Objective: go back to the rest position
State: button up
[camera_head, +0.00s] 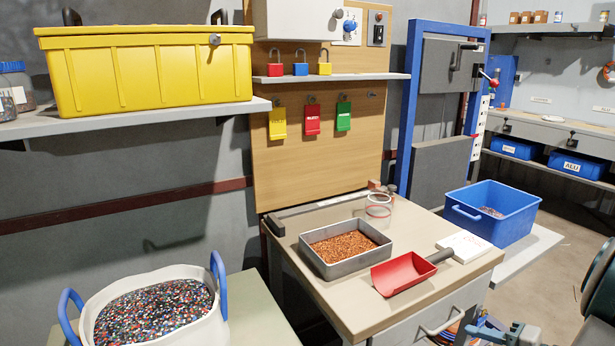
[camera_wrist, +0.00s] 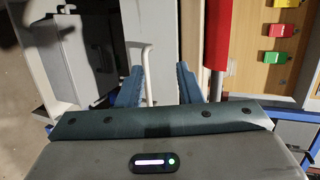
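My gripper (camera_wrist: 163,84) is open in the wrist view, with its two blue fingers apart and nothing clamped between them. A pale bar handle (camera_wrist: 148,72) shows close to the left finger; whether it touches cannot be told. In the head view, part of my gripper or wrist (camera_head: 515,335) shows at the bottom edge, right of the workbench, with the fingertips not clear. The drawer handle (camera_head: 441,324) on the bench front is just left of it.
The workbench (camera_head: 362,309) carries a metal tray (camera_head: 347,264) of copper granules, a red scoop (camera_head: 403,274), a glass jar (camera_head: 378,210) and a white card (camera_head: 464,246). A blue bin (camera_head: 490,213) stands behind at right. A white bag (camera_head: 88,316) of mixed granules is at lower left. Floor shows at right.

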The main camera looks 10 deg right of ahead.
jog(key=a+r+n+g+p, duration=0.6)
jog(key=a+r+g+p, duration=0.65)
jog(key=a, duration=0.65)
jog(key=s+a+r+n+t+h+p, duration=0.1)
jog(key=s+a+r+n+h+p, duration=0.1)
jog(key=r, duration=0.7)
jog(key=s+a+r+n+t+h+p, duration=0.2)
jog(key=a+r+n+h+p, duration=0.2)
jog(key=r+p, duration=0.5)
jog(key=shift+s+a+h+p, duration=0.15)
jog(key=shift+a+h+p, duration=0.15)
jog(key=shift+a+h, duration=0.6)
jog(key=shift+a, duration=0.15)
